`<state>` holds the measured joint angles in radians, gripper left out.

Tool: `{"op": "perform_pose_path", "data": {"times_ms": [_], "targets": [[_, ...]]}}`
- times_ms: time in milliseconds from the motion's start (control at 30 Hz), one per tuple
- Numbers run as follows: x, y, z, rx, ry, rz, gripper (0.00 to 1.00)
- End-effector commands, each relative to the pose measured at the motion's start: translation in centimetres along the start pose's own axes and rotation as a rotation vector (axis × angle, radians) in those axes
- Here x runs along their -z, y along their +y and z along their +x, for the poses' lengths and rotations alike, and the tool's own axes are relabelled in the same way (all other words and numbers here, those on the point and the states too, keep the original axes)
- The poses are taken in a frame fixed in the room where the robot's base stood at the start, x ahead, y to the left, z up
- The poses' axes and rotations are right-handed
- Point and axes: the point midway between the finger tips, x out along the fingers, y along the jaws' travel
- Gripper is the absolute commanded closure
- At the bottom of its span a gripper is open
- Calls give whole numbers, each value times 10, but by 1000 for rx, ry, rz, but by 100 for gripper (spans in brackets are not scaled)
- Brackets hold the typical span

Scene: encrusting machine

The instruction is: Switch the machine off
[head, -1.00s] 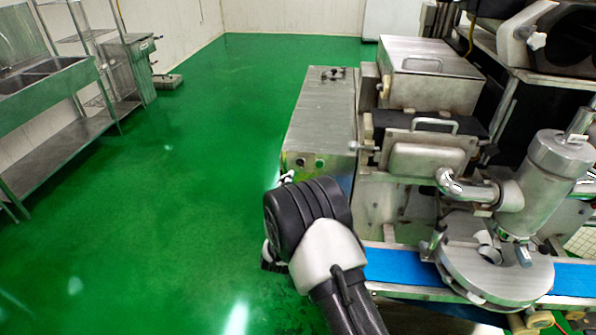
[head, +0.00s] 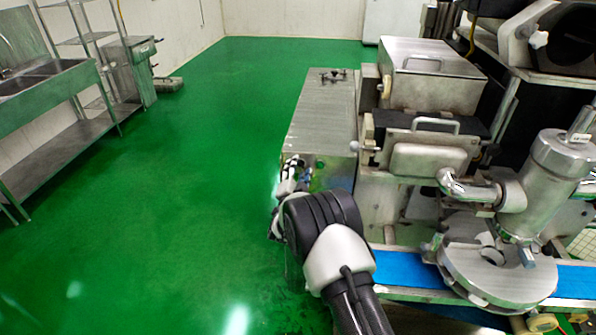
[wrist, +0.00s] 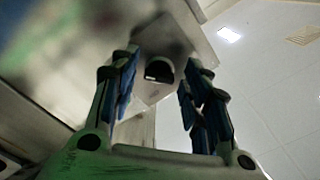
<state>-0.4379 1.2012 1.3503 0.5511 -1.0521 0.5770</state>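The encrusting machine (head: 430,155) stands at the right with a metal cabinet (head: 322,120) on its left side. In the head view my gripper (head: 294,168) is at the front left of the cabinet's end face and covers part of it. A small round control (head: 320,163) shows on that face, right of the gripper. In the wrist view my gripper (wrist: 160,95) is open, its two blue-padded fingers apart. A dark round knob (wrist: 159,68) on a metal plate shows between the fingertips. Whether a finger touches it I cannot tell.
A blue conveyor belt (head: 410,264) and a round metal disc unit (head: 497,272) are right of my arm. A sink bench (head: 60,110) stands at the far left. The green floor (head: 190,150) between is clear.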

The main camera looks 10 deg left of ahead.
Motion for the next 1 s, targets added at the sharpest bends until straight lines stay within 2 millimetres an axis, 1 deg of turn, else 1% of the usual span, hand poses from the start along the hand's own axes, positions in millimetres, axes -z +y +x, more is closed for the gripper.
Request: {"op": "perform_pose_path", "data": {"times_ms": [33,67,533,767,1000], "targets": [[0,0,0,0,0,0,63],[0,0,0,0,0,0,65],[0,0,0,0,0,0,96],[0,0,0,0,0,-19,96],[-1,2,0,1,1,-125,96]]}}
